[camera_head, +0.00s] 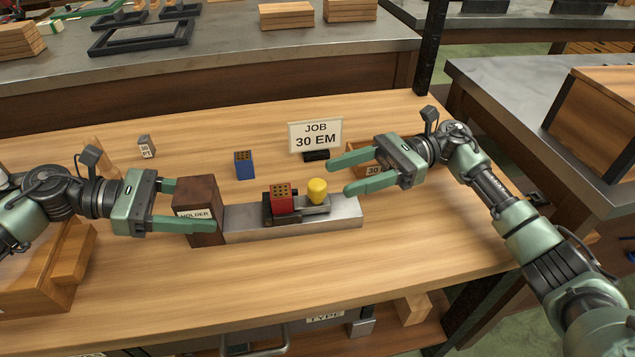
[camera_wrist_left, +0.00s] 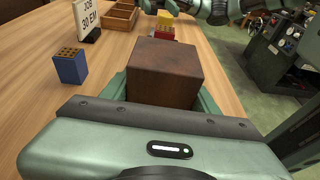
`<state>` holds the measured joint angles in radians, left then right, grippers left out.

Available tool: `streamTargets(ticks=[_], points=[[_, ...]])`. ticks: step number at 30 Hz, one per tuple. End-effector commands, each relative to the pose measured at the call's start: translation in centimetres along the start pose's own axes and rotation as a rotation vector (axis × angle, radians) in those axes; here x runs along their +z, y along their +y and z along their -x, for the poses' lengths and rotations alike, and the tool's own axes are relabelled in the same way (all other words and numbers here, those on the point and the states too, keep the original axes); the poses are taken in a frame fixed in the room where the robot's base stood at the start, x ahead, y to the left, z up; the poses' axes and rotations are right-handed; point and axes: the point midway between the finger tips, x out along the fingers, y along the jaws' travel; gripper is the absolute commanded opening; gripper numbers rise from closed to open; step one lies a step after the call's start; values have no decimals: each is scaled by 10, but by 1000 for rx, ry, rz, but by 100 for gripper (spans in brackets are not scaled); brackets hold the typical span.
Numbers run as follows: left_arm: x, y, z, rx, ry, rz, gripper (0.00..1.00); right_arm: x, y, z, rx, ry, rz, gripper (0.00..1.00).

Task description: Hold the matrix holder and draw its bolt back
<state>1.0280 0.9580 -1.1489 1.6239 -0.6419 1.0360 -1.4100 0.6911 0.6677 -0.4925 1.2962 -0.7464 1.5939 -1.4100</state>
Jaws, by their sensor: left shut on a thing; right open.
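The matrix holder has a dark brown block labelled HOLDER (camera_head: 197,195), with a grey metal bar (camera_head: 290,224) running right from it. On the bar sit a red block with holes in its top (camera_head: 281,199) and, to its right, a yellow bolt knob (camera_head: 317,190). My left gripper (camera_head: 195,207) is shut on the brown block, one finger on each side; the block fills the left wrist view's middle (camera_wrist_left: 165,72). My right gripper (camera_head: 340,174) is open and empty, its fingertips just right of the yellow knob and apart from it.
A blue block with holes (camera_head: 244,165) and a small grey piece (camera_head: 147,147) stand behind the holder. A JOB 30 EM sign (camera_head: 316,136) and a wooden tray (camera_head: 371,163) stand near my right gripper.

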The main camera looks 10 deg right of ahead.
Motion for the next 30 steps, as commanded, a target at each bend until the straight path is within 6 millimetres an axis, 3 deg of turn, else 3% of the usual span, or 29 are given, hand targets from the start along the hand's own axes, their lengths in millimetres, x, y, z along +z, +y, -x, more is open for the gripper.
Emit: streamTargets(ticks=[3,9,22,23,28,30], points=[[0,0,0,1,0,0,18,0,1,-24,2,0,1,52],[0,0,0,1,0,0,18,0,0,-52,-1,0,0,52],[0,0,0,1,0,0,18,0,0,-62,-3,0,0,52],[0,0,0,1,0,0,18,0,0,-62,-3,0,0,46],[0,0,0,1,0,0,18,0,0,-62,-3,0,0,0],[0,0,0,1,0,0,18,0,0,-62,-3,0,0,0]])
